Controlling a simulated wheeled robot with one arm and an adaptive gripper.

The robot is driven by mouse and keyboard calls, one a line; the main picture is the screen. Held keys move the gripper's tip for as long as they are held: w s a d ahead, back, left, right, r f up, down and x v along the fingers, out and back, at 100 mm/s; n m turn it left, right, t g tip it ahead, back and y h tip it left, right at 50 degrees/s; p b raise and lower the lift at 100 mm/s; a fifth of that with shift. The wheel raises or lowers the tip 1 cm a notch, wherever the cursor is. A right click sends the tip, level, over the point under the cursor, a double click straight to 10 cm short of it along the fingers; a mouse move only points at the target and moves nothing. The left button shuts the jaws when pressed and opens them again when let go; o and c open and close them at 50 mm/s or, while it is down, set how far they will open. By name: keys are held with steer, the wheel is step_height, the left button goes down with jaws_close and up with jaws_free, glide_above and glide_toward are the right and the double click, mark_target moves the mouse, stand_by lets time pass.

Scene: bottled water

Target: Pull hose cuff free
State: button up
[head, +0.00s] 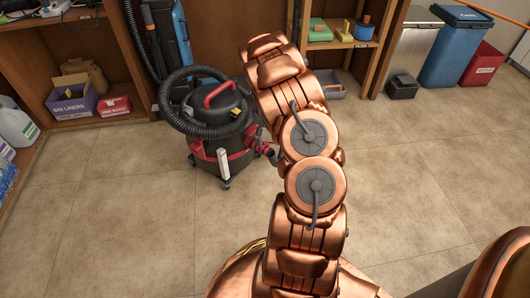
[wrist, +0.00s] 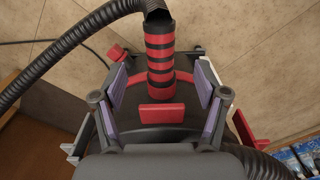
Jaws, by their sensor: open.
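The hose cuff (wrist: 160,55) is a black and red banded tube with a black corrugated hose (wrist: 62,48) bending off its top end. In the wrist view it lies between and just beyond the fingers of my gripper (wrist: 160,95), which is open with purple pads on both sides. The cuff's lower end meets the vacuum body (wrist: 140,136). In the head view the black and red vacuum (head: 216,122) stands on the floor, and the cuff (head: 262,148) sticks out from its right side. My arm hides the gripper there.
A wooden shelf unit with a purple box (head: 72,102) and a red box (head: 102,108) stands at the left. A blue bin (head: 455,48) and a red bin (head: 483,66) stand at the back right. The tiled floor (head: 110,210) in front is clear.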

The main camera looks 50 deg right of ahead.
mark_target(265, 147)
step_height(265, 147, down, 5)
steer(key=shift+r+b, duration=0.2)
steer(key=shift+b, duration=0.9)
steer(key=shift+f, duration=0.2)
steer(key=shift+f+p, duration=0.5)
steer(key=shift+f, duration=0.75)
steer(key=c, duration=1.3)
steer(key=shift+o, duration=0.2)
steer(key=shift+s+d+p, duration=0.2)
steer(key=shift+s+p, duration=0.7)
steer(key=shift+s, duration=0.35)
steer(key=shift+s+d+p, duration=0.15)
steer(key=shift+s+p, duration=0.75)
steer(key=shift+s, duration=0.3)
